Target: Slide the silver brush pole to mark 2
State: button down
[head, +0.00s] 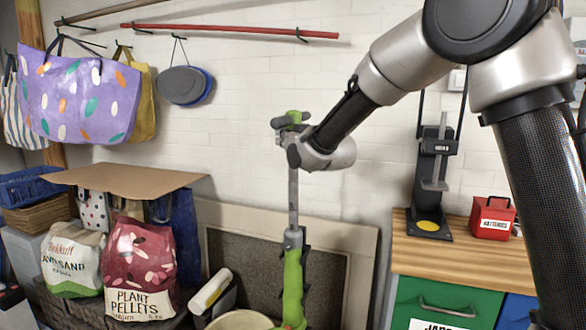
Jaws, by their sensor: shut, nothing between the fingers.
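The silver brush pole (293,200) stands upright in the middle of the head view. Its lower part is a green sleeve (292,285), with a dark clamp-like piece near the join. A green grip (291,118) shows at the top. My gripper (283,134) is at the pole's upper end, beside the green grip, small and partly hidden by my wrist. It appears shut and holds nothing. I cannot tell whether it touches the pole. No numbered marks can be read on the pole, and its foot is cut off by the lower edge.
A framed board (340,265) leans on the wall behind the pole. A bucket (240,320) and a white roll (211,290) stand left of its base. A pellets bag (140,265) is farther left. A workbench (470,258) stands right, with a red box (492,218).

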jog(key=f+v, duration=0.2)
jog(key=v, duration=1)
jog(key=shift+f, duration=0.2)
dwell(0.7)
jog(key=shift+s, duration=0.1)
jog(key=s+d+f+g+h, duration=0.1)
jog(key=s+f+g+h, duration=0.15)
jog(key=f, duration=0.45)
jog(key=s+d+f+g+h, duration=0.1)
jog(key=s+d+f+g, duration=0.1)
jog(key=f+g, duration=0.3)
jog(key=s+d+f+g+h, duration=0.2)
jog(key=s+d+f+h, duration=0.15)
jog(key=s+d, duration=0.55)
jog(key=s+d+r+m+h, duration=0.1)
jog(key=s+d+r+m, duration=0.2)
jog(key=s+d, duration=0.7)
jog(key=s+d+r+m+g+h, duration=0.1)
jog(key=s+d+r+m, duration=0.2)
jog(key=s+d, duration=0.7)
jog(key=shift+d+r+h, duration=0.3)
jog(key=shift+d+r, duration=0.35)
jog(key=shift+d, duration=0.05)
